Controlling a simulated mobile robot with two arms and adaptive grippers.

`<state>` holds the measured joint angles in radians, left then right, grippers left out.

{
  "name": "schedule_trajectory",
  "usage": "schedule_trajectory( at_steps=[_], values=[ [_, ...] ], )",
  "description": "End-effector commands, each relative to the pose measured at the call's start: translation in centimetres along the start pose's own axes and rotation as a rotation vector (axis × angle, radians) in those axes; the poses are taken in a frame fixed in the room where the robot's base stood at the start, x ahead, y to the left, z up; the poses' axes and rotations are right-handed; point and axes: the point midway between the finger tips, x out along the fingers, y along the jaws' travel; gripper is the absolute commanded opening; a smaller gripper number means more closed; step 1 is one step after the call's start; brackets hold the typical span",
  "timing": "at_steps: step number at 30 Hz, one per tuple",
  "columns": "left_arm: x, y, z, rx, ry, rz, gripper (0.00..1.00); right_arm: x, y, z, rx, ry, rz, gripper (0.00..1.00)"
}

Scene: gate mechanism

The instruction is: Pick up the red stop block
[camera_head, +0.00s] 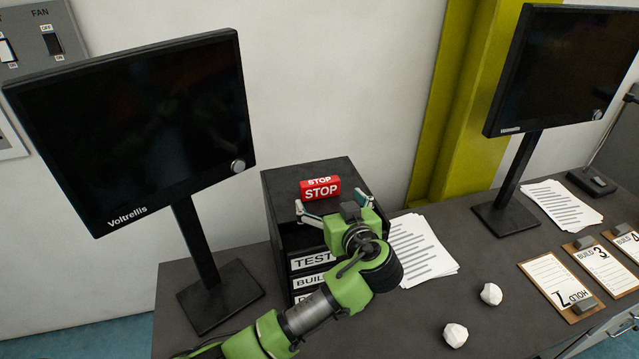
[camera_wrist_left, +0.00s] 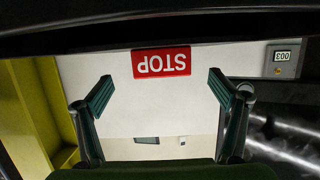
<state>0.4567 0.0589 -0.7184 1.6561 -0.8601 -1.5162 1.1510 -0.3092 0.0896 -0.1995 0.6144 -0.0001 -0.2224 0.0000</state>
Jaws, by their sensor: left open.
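The red stop block (camera_head: 321,188) sits on top of a dark drawer cabinet (camera_head: 284,180), with white STOP lettering on its faces. My left gripper (camera_head: 333,205) is open and empty, just on the near side of the block, its fingers spread wider than the block. In the left wrist view the picture is upside down. There the red stop block (camera_wrist_left: 161,62) lies between the lines of the two open fingers of my left gripper (camera_wrist_left: 160,84), with a gap on each side. No finger appears to touch it. My right gripper is not in view.
A monitor (camera_head: 140,120) stands left of the cabinet, and a second monitor (camera_head: 560,70) stands to the right. Papers (camera_head: 420,250), two crumpled paper balls (camera_head: 456,335) and several clipboards (camera_head: 562,287) lie on the dark desk (camera_head: 400,320). A wall is behind the cabinet.

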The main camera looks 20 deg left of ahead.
Motion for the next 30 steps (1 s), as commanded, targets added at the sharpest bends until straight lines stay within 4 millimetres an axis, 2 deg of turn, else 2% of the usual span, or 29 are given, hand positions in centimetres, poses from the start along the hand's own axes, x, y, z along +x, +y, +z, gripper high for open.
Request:
schedule_trajectory(
  at_steps=[5, 9, 12, 18, 27, 30],
  values=[
    [1.1, -0.1, -0.1, 0.000, 0.000, -0.001, 0.89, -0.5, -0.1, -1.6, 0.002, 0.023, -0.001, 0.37],
    [2.5, -0.3, -0.3, 0.004, 0.001, -0.005, 0.89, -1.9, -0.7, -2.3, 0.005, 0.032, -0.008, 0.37],
    [3.8, -0.4, -0.1, 0.005, 0.000, -0.004, 0.89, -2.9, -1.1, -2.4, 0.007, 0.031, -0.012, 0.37],
    [5.8, -0.3, 0.3, 0.002, -0.001, -0.002, 0.89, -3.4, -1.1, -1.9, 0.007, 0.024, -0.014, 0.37],
    [6.1, -0.2, 0.5, 0.000, -0.001, 0.000, 0.89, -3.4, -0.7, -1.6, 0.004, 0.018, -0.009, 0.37],
    [6.1, -0.3, 0.5, 0.000, -0.001, 0.000, 0.63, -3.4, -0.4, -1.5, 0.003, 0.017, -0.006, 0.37]
  ],
)
